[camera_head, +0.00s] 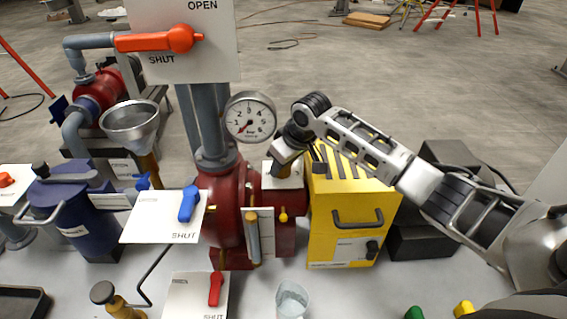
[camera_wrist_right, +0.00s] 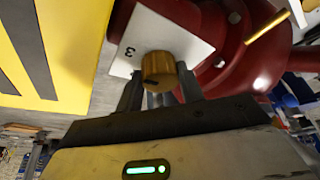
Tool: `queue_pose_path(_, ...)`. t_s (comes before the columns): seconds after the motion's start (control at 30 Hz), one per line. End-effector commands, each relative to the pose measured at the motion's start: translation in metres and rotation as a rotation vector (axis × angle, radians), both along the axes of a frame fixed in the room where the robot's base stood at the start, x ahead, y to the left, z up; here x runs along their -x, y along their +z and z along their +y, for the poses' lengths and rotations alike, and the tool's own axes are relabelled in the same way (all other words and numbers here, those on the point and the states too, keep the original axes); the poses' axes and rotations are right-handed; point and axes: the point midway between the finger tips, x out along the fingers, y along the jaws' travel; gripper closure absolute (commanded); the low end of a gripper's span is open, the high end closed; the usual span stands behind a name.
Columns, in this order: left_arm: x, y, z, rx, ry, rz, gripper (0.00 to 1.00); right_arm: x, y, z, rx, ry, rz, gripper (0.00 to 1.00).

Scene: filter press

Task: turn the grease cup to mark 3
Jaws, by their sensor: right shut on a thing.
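The grease cup is a brass knob (camera_wrist_right: 158,70) in front of a white plate (camera_wrist_right: 185,38) printed with a 3. A short dark mark shows low on the knob's face, while the 3 is up and left of the knob in the right wrist view. My right gripper (camera_wrist_right: 160,88) is shut on the knob, one finger on each side. In the head view my right gripper (camera_head: 286,162) is at the plate on the red pump body (camera_head: 222,205), and it hides most of the knob. My left gripper is not in view.
A yellow cabinet (camera_head: 345,225) stands close on the right of the gripper. A pressure gauge (camera_head: 249,117) and grey pipe are close on the left. Plates with red and blue levers surround the pump. A clear cup (camera_head: 291,300) stands in front.

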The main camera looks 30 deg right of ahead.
Motion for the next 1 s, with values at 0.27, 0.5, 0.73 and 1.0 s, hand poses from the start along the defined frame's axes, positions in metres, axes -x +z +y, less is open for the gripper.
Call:
queue_pose_path(0.27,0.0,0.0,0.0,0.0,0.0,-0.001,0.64,0.0,0.001,0.0,-0.001,-0.002,-0.002,0.41)
queue_pose_path(0.5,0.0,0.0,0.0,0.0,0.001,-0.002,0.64,0.0,0.002,0.0,-0.001,0.0,-0.002,0.41)
queue_pose_path(0.73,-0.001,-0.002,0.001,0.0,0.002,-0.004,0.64,0.011,0.029,-0.005,0.002,0.001,-0.005,0.41)
queue_pose_path(1.0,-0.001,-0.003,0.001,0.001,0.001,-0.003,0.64,0.035,0.091,-0.013,0.001,0.0,-0.007,0.41)
